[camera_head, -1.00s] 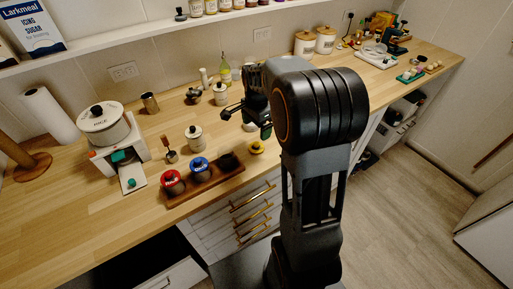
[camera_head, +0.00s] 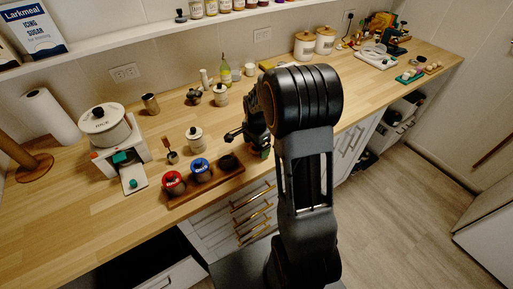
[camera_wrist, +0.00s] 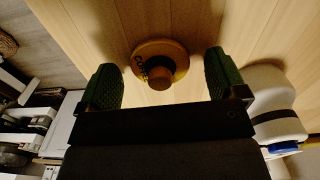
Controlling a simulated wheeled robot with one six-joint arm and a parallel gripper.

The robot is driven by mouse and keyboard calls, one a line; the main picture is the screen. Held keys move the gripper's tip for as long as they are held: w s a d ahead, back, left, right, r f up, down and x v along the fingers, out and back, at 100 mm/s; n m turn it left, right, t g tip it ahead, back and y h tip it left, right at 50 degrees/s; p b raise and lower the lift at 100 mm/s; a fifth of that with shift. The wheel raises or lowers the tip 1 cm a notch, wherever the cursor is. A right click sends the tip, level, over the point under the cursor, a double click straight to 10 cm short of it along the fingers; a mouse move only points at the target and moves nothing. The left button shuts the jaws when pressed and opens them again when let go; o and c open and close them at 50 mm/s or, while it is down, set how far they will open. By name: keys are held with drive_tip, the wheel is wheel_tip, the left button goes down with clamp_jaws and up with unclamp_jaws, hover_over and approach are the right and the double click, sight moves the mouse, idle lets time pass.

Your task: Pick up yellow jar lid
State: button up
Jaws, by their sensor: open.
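The yellow jar lid (camera_wrist: 160,55) lies on the wooden counter in the wrist view, a round disc with a knob and dark lettering. My gripper (camera_wrist: 163,78) is open, with one green-padded finger on each side of the lid and a gap to both. Nothing is held. In the head view my gripper (camera_head: 248,145) is low over the counter, just right of the tray, and it hides the lid there.
A wooden tray (camera_head: 180,200) holds a red-lidded jar (camera_head: 173,183), a blue-lidded jar (camera_head: 200,169) and an open dark jar (camera_head: 228,162), close left of my gripper. A white canister (camera_head: 194,139) stands behind them. The counter's front edge is near.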

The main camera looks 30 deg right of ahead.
drive_tip(key=shift+c, duration=0.5)
drive_tip(key=c, duration=0.9)
drive_tip(key=shift+r, duration=0.1)
